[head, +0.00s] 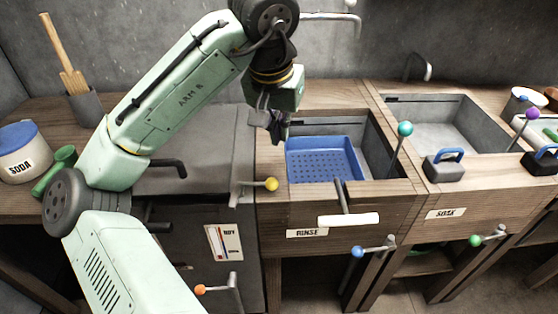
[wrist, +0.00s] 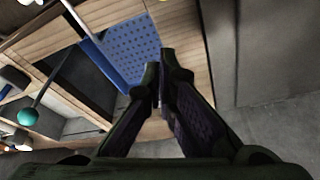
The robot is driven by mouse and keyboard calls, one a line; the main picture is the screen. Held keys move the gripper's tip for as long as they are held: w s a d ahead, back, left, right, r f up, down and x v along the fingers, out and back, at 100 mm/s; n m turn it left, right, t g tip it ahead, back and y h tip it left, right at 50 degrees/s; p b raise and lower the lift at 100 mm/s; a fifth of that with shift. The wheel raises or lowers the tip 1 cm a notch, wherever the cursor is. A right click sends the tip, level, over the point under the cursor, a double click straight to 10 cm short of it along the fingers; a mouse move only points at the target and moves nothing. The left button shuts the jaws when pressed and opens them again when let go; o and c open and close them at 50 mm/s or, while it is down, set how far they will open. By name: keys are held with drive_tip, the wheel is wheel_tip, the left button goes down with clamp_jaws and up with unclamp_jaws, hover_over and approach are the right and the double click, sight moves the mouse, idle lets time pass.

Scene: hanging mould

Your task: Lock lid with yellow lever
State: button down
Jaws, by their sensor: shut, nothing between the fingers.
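The yellow lever (head: 271,184) is a yellow ball on a metal rod, in the head view at the right front edge of the grey vat. Its rod lies roughly level, with the ball to the right. The grey lid (head: 204,150) appears down on the vat, with a black handle (head: 165,171) at its front; my arm hides part of it. My gripper (head: 277,137) is shut and empty, above and behind the yellow ball near the rinse basin's left rim. In the wrist view the fingertips (wrist: 162,82) are together; the yellow lever is not clearly seen there.
The rinse basin holds a blue perforated tray (head: 322,160). A teal-ball lever (head: 404,129) rises at its right. Orange (head: 200,289) and blue (head: 357,252) ball levers sit lower at the front. A soak basin (head: 440,122) stands farther right.

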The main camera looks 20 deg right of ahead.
drive_tip(key=x, duration=0.9)
drive_tip(key=shift+w+d+p, duration=0.1)
drive_tip(key=shift+p, duration=0.25)
drive_tip(key=shift+f, duration=0.35)
drive_tip(key=shift+s+a+r+p, duration=0.15)
drive_tip(key=shift+s+a+p, duration=0.2)
drive_tip(key=shift+s, duration=0.2)
drive_tip(key=shift+s+a+r+p, duration=0.15)
drive_tip(key=shift+s+a+p, duration=0.1)
drive_tip(key=shift+s+a, duration=0.4)
drive_tip(key=shift+s, duration=0.35)
